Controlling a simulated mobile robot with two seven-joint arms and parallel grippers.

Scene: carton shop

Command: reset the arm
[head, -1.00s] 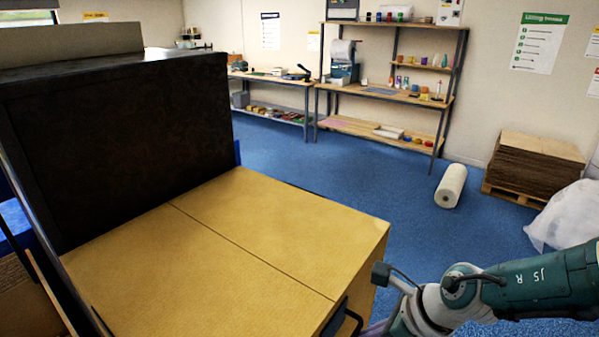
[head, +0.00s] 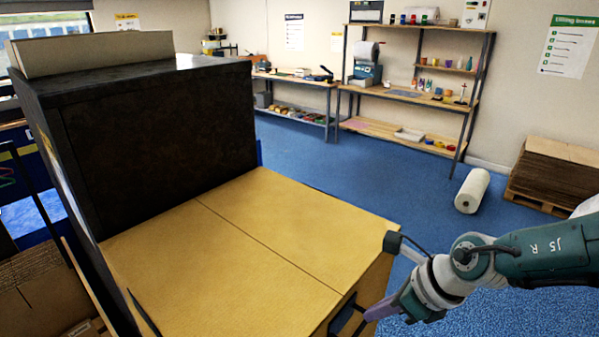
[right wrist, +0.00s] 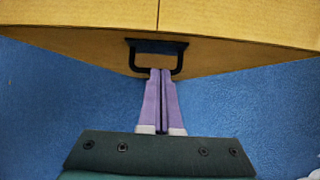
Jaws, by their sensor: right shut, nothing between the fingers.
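My right arm comes in from the right in the head view, and its gripper (head: 372,312) with purple fingers is beside the front side of a big yellow-brown carton (head: 270,225). The right wrist view shows the purple fingers (right wrist: 160,72) shut together with nothing between them. Their tips overlap the lower bar of a black handle (right wrist: 180,58) on the carton's side in the picture. I cannot tell whether they touch it. The handle also shows in the head view (head: 343,316), partly cut off. My left gripper is not in view.
A tall dark box (head: 160,145) stands at the carton's far left. Open blue floor (head: 400,185) lies beyond the carton. A white roll (head: 472,191), a stack of flat cardboard (head: 555,172) on a pallet and a shelf rack (head: 410,95) stand farther off.

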